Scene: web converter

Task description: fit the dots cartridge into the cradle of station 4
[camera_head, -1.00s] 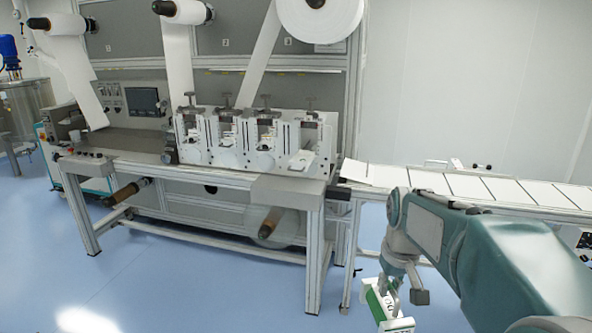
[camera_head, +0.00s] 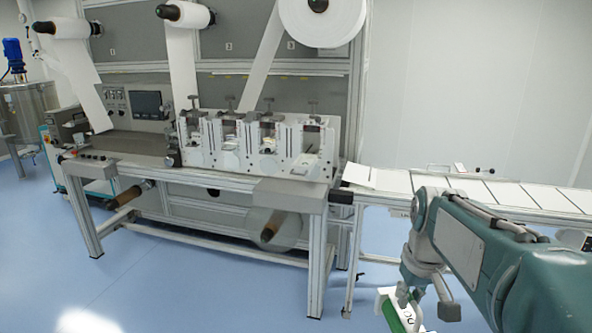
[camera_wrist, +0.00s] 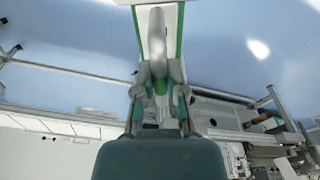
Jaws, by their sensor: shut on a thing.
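My gripper (camera_head: 417,296) is low at the bottom right of the head view, shut on a white and green cartridge (camera_head: 392,316). The cartridge has dark marks on its white face, and its lower part is cut off by the frame edge. In the wrist view, my gripper (camera_wrist: 160,88) holds the cartridge (camera_wrist: 179,30) by a pale curved handle. The row of stations (camera_head: 260,140) stands on the machine table, left of my gripper and well apart from it. The rightmost station (camera_head: 309,150) has a pale cradle low at its front. The station numbers are too small to read.
The machine table (camera_head: 290,192) has a front right corner and legs left of my arm. A conveyor with white sheets (camera_head: 465,188) runs behind my arm to the right. Paper rolls (camera_head: 318,18) hang above the stations. The blue floor (camera_head: 200,290) in front is clear.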

